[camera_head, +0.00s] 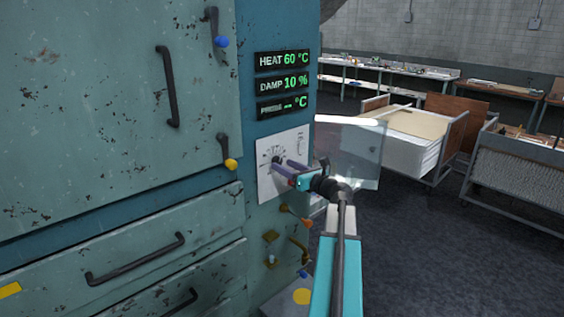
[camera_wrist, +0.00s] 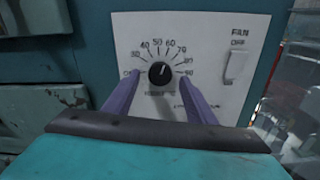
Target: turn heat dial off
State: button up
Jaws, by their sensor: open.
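The heat dial (camera_wrist: 160,73) is a black round knob with a white pointer line on a white panel (camera_wrist: 205,45). Numbers run in an arc around it, and its pointer is up, slightly right, near the 50 to 60 marks. In the head view the panel (camera_head: 295,145) is on the teal cabinet's side, and the dial is mostly hidden by my gripper. My gripper (camera_wrist: 160,78) is open, with its purple fingers on either side of the dial. I cannot tell if they touch it. The gripper also shows in the head view (camera_head: 280,162). The HEAT display (camera_head: 283,60) reads 60 °C.
A white FAN switch (camera_wrist: 237,66) sits right of the dial. A clear glass-like panel (camera_head: 350,150) stands out beside my gripper. Orange and brass handles (camera_head: 293,216) are below the panel. A cart (camera_head: 420,140) and benches stand at the right, with open floor before them.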

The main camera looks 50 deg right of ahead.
jog(key=shift+w+d+p, duration=0.1)
jog(key=shift+w+p, duration=0.2)
jog(key=shift+w, duration=1)
jog(key=c, duration=1)
jog(key=shift+c, duration=0.2)
